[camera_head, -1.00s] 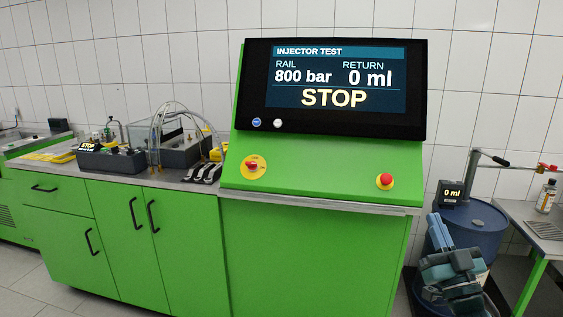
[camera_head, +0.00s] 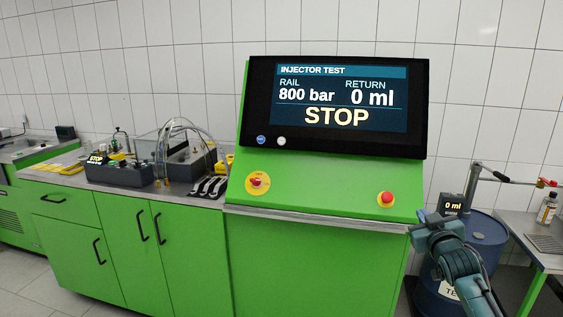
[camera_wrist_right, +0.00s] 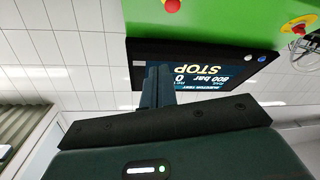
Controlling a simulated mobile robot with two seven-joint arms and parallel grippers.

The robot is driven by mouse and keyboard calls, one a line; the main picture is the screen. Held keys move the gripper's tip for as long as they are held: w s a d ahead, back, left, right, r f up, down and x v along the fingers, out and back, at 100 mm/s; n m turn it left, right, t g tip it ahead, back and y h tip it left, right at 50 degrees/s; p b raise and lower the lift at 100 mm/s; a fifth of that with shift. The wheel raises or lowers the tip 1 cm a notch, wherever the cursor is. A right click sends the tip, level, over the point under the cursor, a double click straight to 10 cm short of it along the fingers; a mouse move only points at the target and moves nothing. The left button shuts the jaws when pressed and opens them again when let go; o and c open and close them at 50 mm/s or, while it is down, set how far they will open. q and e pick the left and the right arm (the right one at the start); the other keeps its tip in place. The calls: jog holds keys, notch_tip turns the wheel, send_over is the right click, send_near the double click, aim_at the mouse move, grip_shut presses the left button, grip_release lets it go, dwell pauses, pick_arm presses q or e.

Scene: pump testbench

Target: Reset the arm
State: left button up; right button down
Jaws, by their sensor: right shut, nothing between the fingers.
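My right gripper (camera_head: 422,218) is at the lower right of the head view, in front of the blue drum and just right of the green console's front edge. Its fingers are together with nothing between them; they also show in the right wrist view (camera_wrist_right: 158,84), in front of the console screen. The gripper is apart from the red push button (camera_head: 386,199) on the console (camera_head: 320,185). My left gripper is in neither view.
The console screen (camera_head: 340,105) reads 800 bar, 0 ml and STOP. A red knob on a yellow disc (camera_head: 257,182) sits on the console's left. A blue drum (camera_head: 486,240) with a pump stands at right, near a side table (camera_head: 540,240). A bench (camera_head: 120,195) with test equipment is at left.

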jog(key=s+a+f+n+g+y, duration=0.1)
jog(key=s+a+f+g+y, duration=0.1)
jog(key=s+a+f, duration=0.55)
jog(key=s+a+f+g+y, duration=0.15)
jog(key=s+a+f, duration=0.25)
jog(key=s+f, duration=0.7)
jog(key=s+a+f+g, duration=0.1)
jog(key=s+a+f, duration=0.1)
jog(key=s, duration=0.5)
jog(key=s+a+f+g+y, duration=0.1)
jog(key=s+a+f, duration=0.2)
jog(key=s, duration=0.4)
jog(key=s+a+f+g, duration=0.1)
jog(key=s+a+f, duration=0.2)
jog(key=s, duration=0.4)
jog(key=shift+a+f+m+y, duration=0.2)
jog(key=shift+a+m+y, duration=0.15)
jog(key=shift+a, duration=0.55)
